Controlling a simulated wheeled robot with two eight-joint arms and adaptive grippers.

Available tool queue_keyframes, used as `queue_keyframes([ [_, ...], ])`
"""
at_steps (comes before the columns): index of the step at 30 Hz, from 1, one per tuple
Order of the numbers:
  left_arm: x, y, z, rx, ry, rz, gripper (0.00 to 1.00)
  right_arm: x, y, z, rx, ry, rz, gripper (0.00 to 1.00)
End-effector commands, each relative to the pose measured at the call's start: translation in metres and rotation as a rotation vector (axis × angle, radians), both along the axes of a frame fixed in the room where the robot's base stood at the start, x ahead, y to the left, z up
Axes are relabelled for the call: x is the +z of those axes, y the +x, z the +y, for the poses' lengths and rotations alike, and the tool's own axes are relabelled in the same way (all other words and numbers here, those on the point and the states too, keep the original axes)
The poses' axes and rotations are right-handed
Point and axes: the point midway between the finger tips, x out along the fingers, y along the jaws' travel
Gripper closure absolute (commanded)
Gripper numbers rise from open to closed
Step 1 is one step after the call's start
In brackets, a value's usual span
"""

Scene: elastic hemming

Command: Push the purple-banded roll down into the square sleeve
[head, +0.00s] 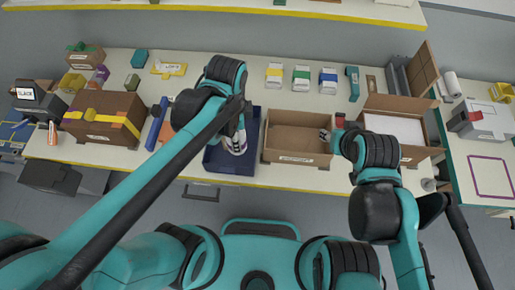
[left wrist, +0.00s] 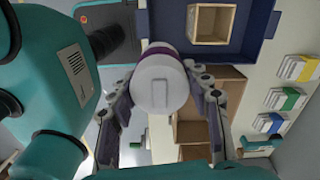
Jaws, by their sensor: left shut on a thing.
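My left gripper (left wrist: 163,82) is shut on the purple-banded roll (left wrist: 160,88), a white cylinder with a purple band near its far end. The roll's white end faces the wrist camera. In the head view my left gripper (head: 238,130) hangs over the dark blue tray (head: 216,163). The square sleeve (left wrist: 211,23), an open light-wood box, lies inside the tray beyond the roll and to its right in the left wrist view. The roll is apart from the sleeve in that picture. The arm hides the sleeve in the head view. My right gripper (head: 326,135) is by the open carton; its fingers are unclear.
An open cardboard carton (head: 296,158) stands right of the tray, with a white-filled box (head: 393,126) beyond. A brown case with yellow trim (head: 104,118) is at left. Yellow, green and blue banded packs (head: 301,77) line the back. Free table shows behind the carton.

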Motion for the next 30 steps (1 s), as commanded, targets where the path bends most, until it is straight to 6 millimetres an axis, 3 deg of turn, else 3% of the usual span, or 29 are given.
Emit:
queue_keyframes([
  [5, -0.011, 0.012, 0.004, 0.005, 0.0, 0.0, 0.88, -0.006, 0.0, 0.0, 0.0, 0.0, 0.0, 0.6],
  [18, -0.066, 0.098, 0.038, 0.004, 0.0, 0.0, 0.88, -0.03, 0.0, 0.0, 0.0, 0.0, 0.0, 0.6],
  [25, -0.077, 0.108, 0.042, 0.001, 0.0, 0.0, 0.88, -0.033, 0.0, 0.0, 0.0, 0.0, 0.0, 0.6],
  [30, -0.103, 0.108, 0.042, 0.001, 0.0, 0.0, 0.88, -0.042, 0.0, 0.0, 0.0, 0.0, 0.0, 0.6],
])
